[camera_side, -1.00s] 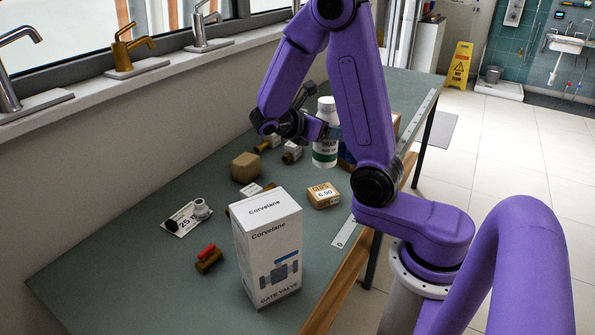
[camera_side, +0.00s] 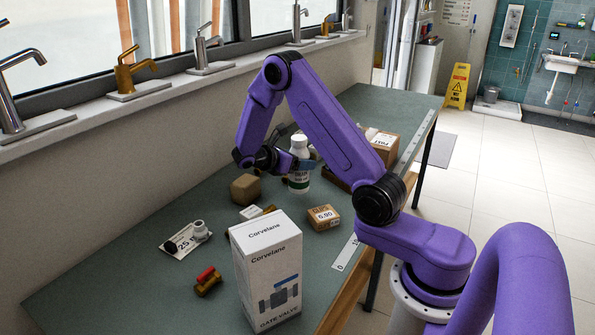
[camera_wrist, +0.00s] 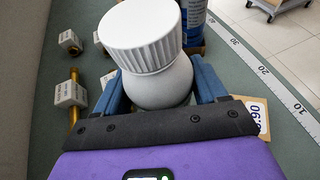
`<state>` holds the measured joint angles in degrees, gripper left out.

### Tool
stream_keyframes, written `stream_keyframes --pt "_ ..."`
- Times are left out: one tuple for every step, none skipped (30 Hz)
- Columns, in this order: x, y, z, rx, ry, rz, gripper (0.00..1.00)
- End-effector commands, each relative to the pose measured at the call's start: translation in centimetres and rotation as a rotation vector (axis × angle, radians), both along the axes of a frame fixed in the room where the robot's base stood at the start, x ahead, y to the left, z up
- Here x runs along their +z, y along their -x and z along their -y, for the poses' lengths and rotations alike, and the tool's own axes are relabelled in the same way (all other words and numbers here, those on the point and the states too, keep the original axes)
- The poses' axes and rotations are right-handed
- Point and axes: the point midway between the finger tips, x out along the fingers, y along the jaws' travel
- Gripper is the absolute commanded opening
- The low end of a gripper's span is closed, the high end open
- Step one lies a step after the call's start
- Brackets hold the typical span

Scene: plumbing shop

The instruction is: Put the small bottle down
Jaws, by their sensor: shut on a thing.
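The small bottle is white with a ribbed white cap. In the side view, the bottle (camera_side: 299,181) is upright above or on the green bench top, behind the small priced box. In the wrist view, the bottle (camera_wrist: 150,45) fills the top middle, its cap toward the camera. My gripper (camera_wrist: 160,88) is shut on it, with one blue finger on each side of the body. In the side view, my gripper (camera_side: 297,164) reaches the bottle from the left, below its cap. The bottle's base is hidden in the wrist view, and I cannot tell whether it touches the bench.
A blue-labelled container (camera_wrist: 193,22) stands close behind the bottle. Tagged fittings (camera_wrist: 70,94) lie to the left. A small priced box (camera_side: 323,217), a tan block (camera_side: 245,188), a tall valve carton (camera_side: 267,268) and a steel ruler (camera_side: 418,135) are on the bench. Bare bench lies at the front left.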

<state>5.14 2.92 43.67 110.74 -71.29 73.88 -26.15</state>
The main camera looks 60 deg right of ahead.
Motion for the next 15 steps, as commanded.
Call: stream_keyframes --pt "-0.1 -0.1 0.1 -0.001 0.002 0.001 0.16" --pt "-0.2 -0.2 0.2 -0.001 0.002 0.001 0.16" --pt "-0.4 -0.3 0.2 -0.001 0.002 0.001 0.16" --pt "-0.6 -0.5 0.3 0.0 0.003 0.0 0.16" --pt "-0.8 -0.6 0.4 0.0 0.003 0.0 0.16" --pt "-1.4 -0.7 0.4 -0.001 0.002 -0.002 0.16" --pt "-1.8 -0.7 0.4 0.0 0.002 -0.003 0.16" --pt "-2.2 -0.7 0.4 -0.001 0.002 -0.002 0.16" --pt "-2.7 -0.6 0.4 0.0 0.002 -0.003 0.16" --pt "-3.0 -0.6 0.4 -0.001 0.003 -0.002 0.16" --pt "-3.2 -0.6 0.4 -0.001 0.003 -0.002 0.16" --pt "-3.5 -0.6 0.4 -0.001 0.003 -0.001 0.16" --pt "-3.7 -0.6 0.4 -0.001 0.003 -0.001 0.16" --pt "-3.7 -0.6 0.4 0.0 0.003 0.0 0.16" --pt "-3.8 -0.6 0.4 -0.001 0.003 0.001 0.16"
